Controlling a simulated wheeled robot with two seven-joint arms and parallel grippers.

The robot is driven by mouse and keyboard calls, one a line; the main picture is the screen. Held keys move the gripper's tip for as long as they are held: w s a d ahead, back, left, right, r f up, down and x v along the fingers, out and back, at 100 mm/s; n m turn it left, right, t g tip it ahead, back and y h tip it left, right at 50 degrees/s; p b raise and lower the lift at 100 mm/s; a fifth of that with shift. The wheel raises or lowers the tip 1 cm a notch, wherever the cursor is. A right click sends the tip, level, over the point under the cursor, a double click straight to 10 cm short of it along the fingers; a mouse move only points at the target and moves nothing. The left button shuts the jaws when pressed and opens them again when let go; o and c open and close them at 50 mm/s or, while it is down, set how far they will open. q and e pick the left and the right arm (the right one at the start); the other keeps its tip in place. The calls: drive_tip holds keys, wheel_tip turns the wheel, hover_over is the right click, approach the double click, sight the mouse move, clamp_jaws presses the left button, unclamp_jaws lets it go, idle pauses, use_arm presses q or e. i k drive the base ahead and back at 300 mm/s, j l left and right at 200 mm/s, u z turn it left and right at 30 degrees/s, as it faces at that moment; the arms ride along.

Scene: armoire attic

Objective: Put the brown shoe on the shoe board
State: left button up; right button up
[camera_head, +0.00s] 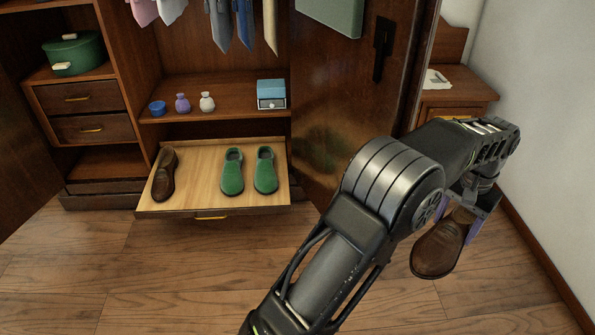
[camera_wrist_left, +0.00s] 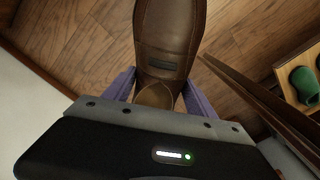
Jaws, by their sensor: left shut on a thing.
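A brown shoe (camera_head: 437,246) hangs in my left gripper (camera_head: 464,212) at the right, above the floor. The left wrist view shows this shoe (camera_wrist_left: 168,40) between the two purple fingers of the gripper (camera_wrist_left: 155,92), which is shut on it near the heel. The shoe board (camera_head: 208,155) is a pale wooden pull-out shelf low in the armoire. On it stand another brown shoe (camera_head: 164,175) at the left and a pair of green shoes (camera_head: 248,171) right of its middle. A green shoe (camera_wrist_left: 304,84) also shows in the wrist view. My right gripper is not in view.
The open right armoire door (camera_head: 335,110) stands between the held shoe and the shoe board. A small wooden cabinet (camera_head: 450,100) and a white wall (camera_head: 545,110) are at the right. The board has bare room between the brown and green shoes.

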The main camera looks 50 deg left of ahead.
sight(201, 177)
drive_tip(key=k+j+u, duration=0.35)
drive_tip(key=j, duration=0.3)
drive_tip(key=i+j, duration=0.1)
drive_tip(key=j, duration=0.85)
drive_tip(key=i+j, duration=0.15)
drive_tip(key=j, duration=0.35)
drive_tip(key=j+u, duration=0.1)
drive_tip(key=j, duration=0.4)
drive_tip(key=i, duration=0.05)
